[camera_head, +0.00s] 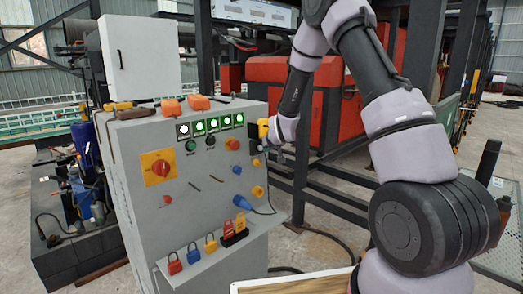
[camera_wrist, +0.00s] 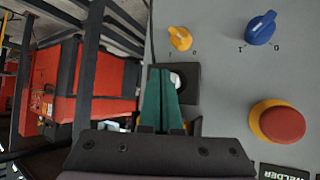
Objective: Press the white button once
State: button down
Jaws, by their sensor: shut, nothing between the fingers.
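The white button (camera_wrist: 176,80) sits in a black square housing (camera_wrist: 190,72) near the edge of the grey panel in the wrist view. My gripper (camera_wrist: 161,72) is shut and empty, its two green fingers side by side. The fingertips overlap the left part of the button in that view, hiding some of it. I cannot tell whether they touch it. In the head view my gripper (camera_head: 259,149) is at the right edge of the grey control cabinet (camera_head: 205,181), and the button cannot be made out there.
A red mushroom button (camera_wrist: 283,125), a yellow knob (camera_wrist: 180,38) and a blue knob (camera_wrist: 262,27) surround the housing. Dark steel bars (camera_head: 300,165) and red machinery (camera_head: 275,85) stand behind my gripper.

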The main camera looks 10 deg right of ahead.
jog(key=shift+w+a, duration=0.2)
jog(key=shift+w, duration=0.05)
jog(key=shift+w+a, duration=0.5)
jog(key=shift+w, duration=0.15)
dwell(1.3)
jog(key=shift+d, duration=0.1)
jog(key=shift+s+d, duration=0.3)
jog(key=shift+s, duration=0.2)
jog(key=shift+s+d, duration=0.3)
jog(key=shift+s, duration=0.2)
jog(key=s+d, duration=0.1)
jog(key=s, duration=0.1)
jog(key=s+d, duration=0.2)
dwell(0.5)
